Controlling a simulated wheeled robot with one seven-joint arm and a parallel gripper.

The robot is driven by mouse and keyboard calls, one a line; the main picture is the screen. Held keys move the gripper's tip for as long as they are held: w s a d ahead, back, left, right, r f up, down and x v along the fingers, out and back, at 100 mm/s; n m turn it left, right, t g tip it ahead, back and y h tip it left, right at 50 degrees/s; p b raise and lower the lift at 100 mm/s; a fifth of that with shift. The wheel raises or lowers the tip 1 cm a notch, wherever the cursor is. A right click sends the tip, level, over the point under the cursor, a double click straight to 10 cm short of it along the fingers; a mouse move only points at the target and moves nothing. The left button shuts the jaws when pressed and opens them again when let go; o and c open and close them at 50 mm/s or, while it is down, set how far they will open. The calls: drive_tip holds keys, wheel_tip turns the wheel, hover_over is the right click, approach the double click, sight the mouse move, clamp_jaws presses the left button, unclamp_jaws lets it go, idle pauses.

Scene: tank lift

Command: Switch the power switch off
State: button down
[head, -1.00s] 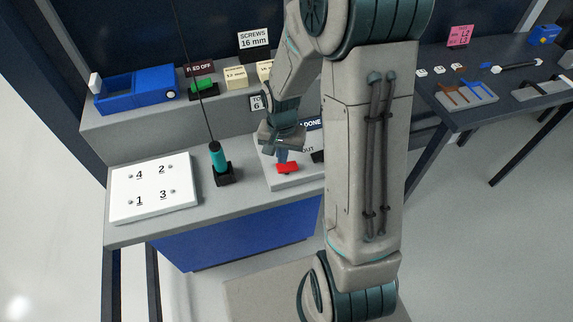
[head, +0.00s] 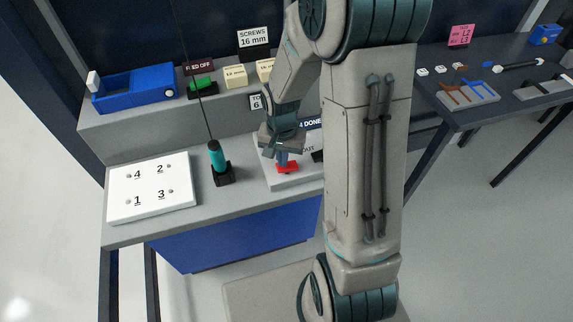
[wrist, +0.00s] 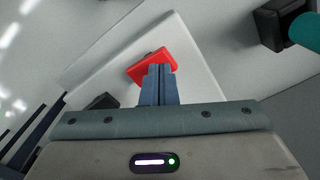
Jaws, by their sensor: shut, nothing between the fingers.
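The power switch looks to be the red rocker (head: 288,168) on a pale panel (head: 290,180) on the grey bench. It also shows in the wrist view as a red block (wrist: 150,65). My gripper (head: 282,160) is shut and empty, with its fingertips at the red switch. In the wrist view the closed fingers (wrist: 159,75) overlap the near edge of the red piece. I cannot tell whether they press on it. Part of the panel and its label are hidden behind my arm.
A teal-handled tool (head: 216,158) hangs in a black holder left of the panel. A white numbered board (head: 150,205) lies at the bench's left. A blue bin (head: 135,90) and a green switch (head: 202,84) sit on the raised shelf. A dark table (head: 480,120) stands right.

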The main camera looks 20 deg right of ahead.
drive_tip(key=shift+f+b, duration=0.4)
drive_tip(key=shift+f, duration=0.15)
drive_tip(key=shift+r, duration=0.1)
drive_tip(key=shift+r+p, duration=2.5)
drive_tip(key=shift+r, duration=0.9)
drive_tip(key=shift+r, duration=0.1)
drive_tip(key=s+r+n+t, duration=0.3)
drive_tip(key=s+r+n, duration=0.3)
drive_tip(key=s+r, duration=0.8)
drive_tip(key=v, duration=0.3)
drive_tip(key=shift+w, duration=0.15)
